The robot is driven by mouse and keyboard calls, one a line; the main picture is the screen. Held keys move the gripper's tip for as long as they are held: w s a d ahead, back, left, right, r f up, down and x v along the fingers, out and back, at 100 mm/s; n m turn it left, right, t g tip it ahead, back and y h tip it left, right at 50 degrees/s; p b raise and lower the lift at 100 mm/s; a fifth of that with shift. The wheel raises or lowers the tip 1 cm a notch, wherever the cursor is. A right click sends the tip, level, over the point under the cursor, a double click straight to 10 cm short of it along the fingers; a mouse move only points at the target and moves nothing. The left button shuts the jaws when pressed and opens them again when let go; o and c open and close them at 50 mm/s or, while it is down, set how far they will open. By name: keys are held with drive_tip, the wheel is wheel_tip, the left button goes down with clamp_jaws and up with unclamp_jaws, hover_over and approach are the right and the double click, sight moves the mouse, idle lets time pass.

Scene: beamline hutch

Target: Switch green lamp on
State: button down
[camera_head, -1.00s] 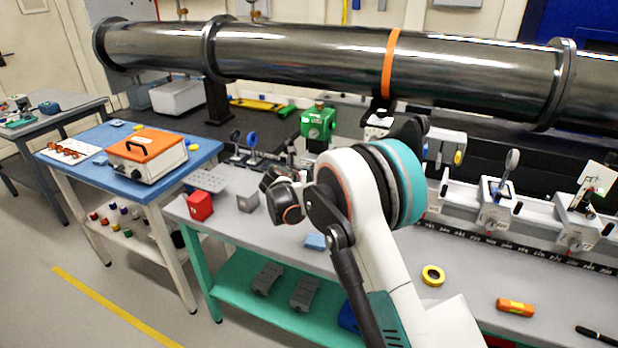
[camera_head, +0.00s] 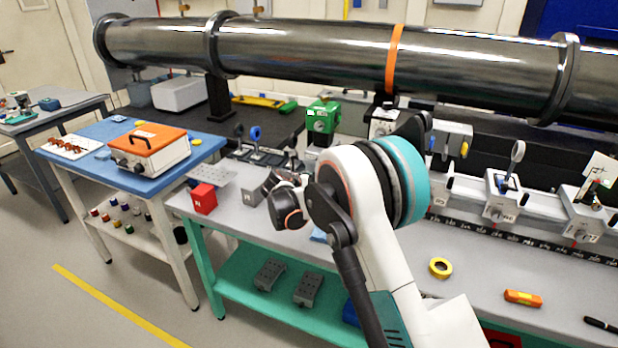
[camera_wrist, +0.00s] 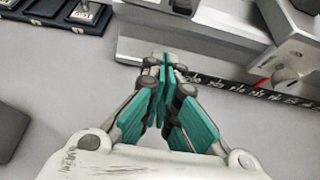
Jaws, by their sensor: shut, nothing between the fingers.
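A green box-shaped unit (camera_head: 323,118) with a round front stands at the back of the bench in the head view, behind my arm. It is the only green lamp-like thing I see; I cannot tell whether it is lit. My gripper (camera_wrist: 165,60) points forward in the wrist view, its teal fingers together and empty. The fingertips show against the base of a pale grey rail (camera_wrist: 150,48); I cannot tell whether they touch it. The green unit is not in the wrist view. In the head view my arm hides the fingertips.
The dark scale strip (camera_wrist: 235,88) runs right of the fingers. A red cube (camera_head: 204,198), yellow tape roll (camera_head: 440,268) and orange tool (camera_head: 523,298) lie on the grey bench. The large steel pipe (camera_head: 300,55) crosses above.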

drive_tip(key=s+a+r+p, duration=0.1)
drive_tip(key=s+r+p, duration=0.1)
drive_tip(key=s+r, duration=0.4)
drive_tip(key=shift+a, duration=0.4)
drive_tip(key=shift+s, duration=0.1)
